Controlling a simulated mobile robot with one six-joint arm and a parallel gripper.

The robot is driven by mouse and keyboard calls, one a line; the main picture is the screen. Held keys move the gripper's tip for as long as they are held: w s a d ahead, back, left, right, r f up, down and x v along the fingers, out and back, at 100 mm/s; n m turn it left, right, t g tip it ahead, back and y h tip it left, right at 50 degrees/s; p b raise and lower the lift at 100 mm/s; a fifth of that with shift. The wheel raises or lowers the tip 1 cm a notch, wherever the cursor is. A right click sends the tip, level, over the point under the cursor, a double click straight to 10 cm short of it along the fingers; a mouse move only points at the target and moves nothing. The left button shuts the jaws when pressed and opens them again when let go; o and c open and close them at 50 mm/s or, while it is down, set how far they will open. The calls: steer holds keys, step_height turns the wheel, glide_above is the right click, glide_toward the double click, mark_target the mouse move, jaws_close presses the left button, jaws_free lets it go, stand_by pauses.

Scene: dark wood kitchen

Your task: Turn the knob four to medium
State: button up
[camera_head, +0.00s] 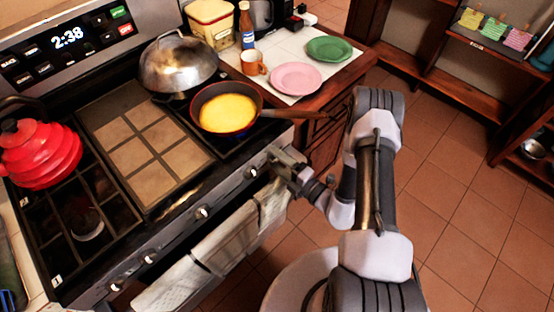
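The stove's front panel (176,236) carries several small metal knobs in a row. One knob (251,172) sits near the right end, just left of my gripper. Another knob (201,212) is near the middle, and two more are toward the lower left. I cannot read which knob is number four, nor any knob's setting. My gripper (277,163) is at the right end of the panel, close to or touching it. Its fingertips are small and partly hidden, so I cannot tell whether they are open or shut, or whether they cover a further knob.
A pan (226,111) with yellow contents stands on the right burner, its handle (292,114) reaching out above my gripper. A domed metal lid (178,62) is behind it. A red kettle (39,153) stands left. Towels (193,258) hang below the knobs. Floor at right is clear.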

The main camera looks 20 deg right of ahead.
steer(key=p+v, duration=0.3)
steer(key=v, duration=1.4)
steer(key=shift+s, duration=0.2)
steer(key=shift+d, duration=0.1)
steer(key=a+r+n+g+y, duration=0.1)
steer(key=a+r+n+g, duration=0.2)
steer(key=r+n+g, duration=0.4)
steer(key=a+r+n+g+y+b, duration=0.1)
steer(key=a+r+n+g, duration=0.2)
steer(key=n, duration=0.6)
steer(key=a+r+n+g+y, duration=0.1)
steer(key=a+r+n+g, duration=0.25)
steer(key=r+n, duration=0.4)
steer(key=s+a+r+n+t+h+b, duration=0.1)
steer(key=r+n+h, duration=0.4)
steer(key=n, duration=0.5)
steer(key=s+a+r+n+t+h+b, duration=0.1)
steer(key=s+a+r+n+t+h, duration=0.1)
steer(key=s+r+n+h, duration=0.3)
step_height(320, 180, up, 4)
steer(key=s+n, duration=0.1)
steer(key=n, duration=0.4)
steer(key=shift+s+t, duration=0.25)
steer(key=shift+t, duration=0.1)
